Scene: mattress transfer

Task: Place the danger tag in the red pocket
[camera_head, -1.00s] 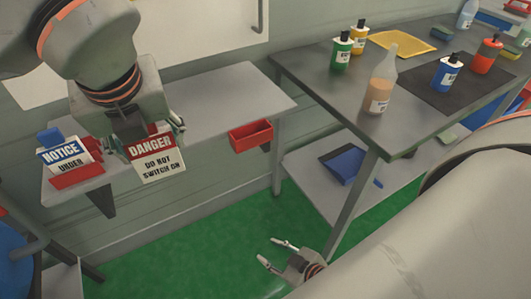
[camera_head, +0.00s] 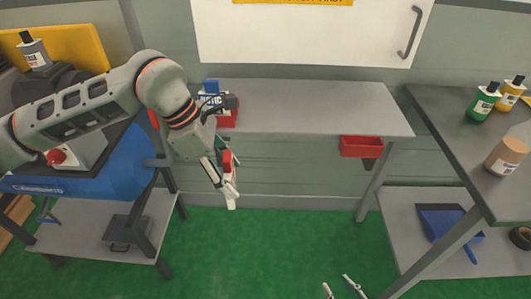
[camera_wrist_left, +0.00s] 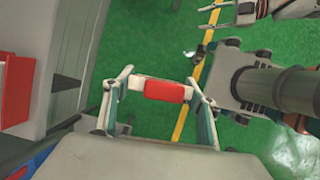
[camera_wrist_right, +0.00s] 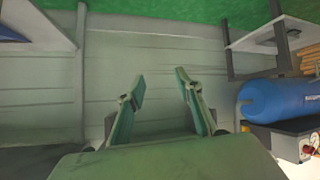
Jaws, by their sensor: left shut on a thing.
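The danger tag (camera_head: 229,178) is red and white and hangs nearly edge-on from my left gripper (camera_head: 222,165), in front of the shelf. The left wrist view shows its red top (camera_wrist_left: 167,91) between the closed fingers; its lettering is hidden. The empty-looking red pocket (camera_head: 361,147) is fixed to the right part of the shelf's front edge, well right of the tag. My right gripper (camera_head: 340,287) is low at the bottom of the head view, open and empty; its parted fingers also show in the right wrist view (camera_wrist_right: 160,78).
A blue-and-white notice tag (camera_head: 211,101) stands by another red holder (camera_head: 228,119) at the shelf's left end. The grey shelf (camera_head: 300,108) is otherwise bare. A dark table (camera_head: 440,115) with bottles stands at right, a blue cylinder (camera_head: 110,170) at left.

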